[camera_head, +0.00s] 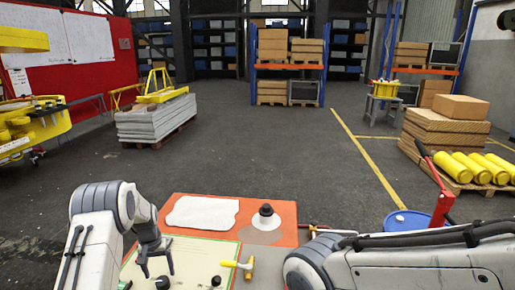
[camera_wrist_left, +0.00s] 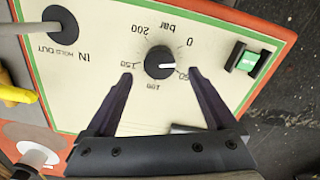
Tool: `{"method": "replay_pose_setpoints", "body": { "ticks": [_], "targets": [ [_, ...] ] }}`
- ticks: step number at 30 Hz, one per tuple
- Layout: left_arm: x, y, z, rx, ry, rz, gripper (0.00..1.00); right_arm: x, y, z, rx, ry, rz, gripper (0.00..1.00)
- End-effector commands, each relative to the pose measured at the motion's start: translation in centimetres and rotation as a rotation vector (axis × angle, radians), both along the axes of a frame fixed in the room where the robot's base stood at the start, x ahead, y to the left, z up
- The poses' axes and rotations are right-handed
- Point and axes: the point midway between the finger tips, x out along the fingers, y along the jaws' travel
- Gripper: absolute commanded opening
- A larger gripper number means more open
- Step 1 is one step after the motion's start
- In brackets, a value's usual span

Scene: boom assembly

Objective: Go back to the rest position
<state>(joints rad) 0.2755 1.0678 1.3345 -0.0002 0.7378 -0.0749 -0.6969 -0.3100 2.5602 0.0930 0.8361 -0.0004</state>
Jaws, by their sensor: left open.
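My left gripper (camera_head: 158,272) is open above the cream control panel (camera_head: 195,252). In the left wrist view, its two fingers (camera_wrist_left: 160,73) are spread on either side of a black pressure knob (camera_wrist_left: 160,56), with nothing held between them. I cannot tell how high above the panel the fingertips are. The knob's white pointer is towards the 50 on a bar scale. A green rocker switch (camera_wrist_left: 249,61) is to the right of the knob, and an IN/HOLD/OUT lever (camera_wrist_left: 60,26) is to the left. My right arm shows at the lower right of the head view; its gripper is out of view.
An orange board (camera_head: 284,212) behind the panel bears a white sheet (camera_head: 202,212) and a black cone-shaped part (camera_head: 266,212). A yellow-handled tool (camera_head: 236,265) lies at the panel's right edge. A blue drum (camera_head: 407,220) stands at the right.

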Motion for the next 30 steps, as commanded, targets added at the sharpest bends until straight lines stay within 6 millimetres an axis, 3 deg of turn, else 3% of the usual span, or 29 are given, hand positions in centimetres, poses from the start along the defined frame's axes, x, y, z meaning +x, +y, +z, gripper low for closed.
{"method": "replay_pose_setpoints", "body": {
  "ticks": [9,25,30],
  "targets": [
    [0.0,0.1,5.8,0.001,-0.003,-0.001,0.89,0.0,0.0,-1.3,0.000,0.000,0.000,1.00],
    [-0.2,-0.1,-5.1,-0.002,0.006,-0.003,0.89,0.0,0.0,1.3,0.000,0.000,0.000,1.00],
    [-0.1,-0.1,-4.3,-0.001,0.003,-0.191,0.89,0.0,0.0,3.9,0.000,0.000,0.000,1.00]
  ]
}}
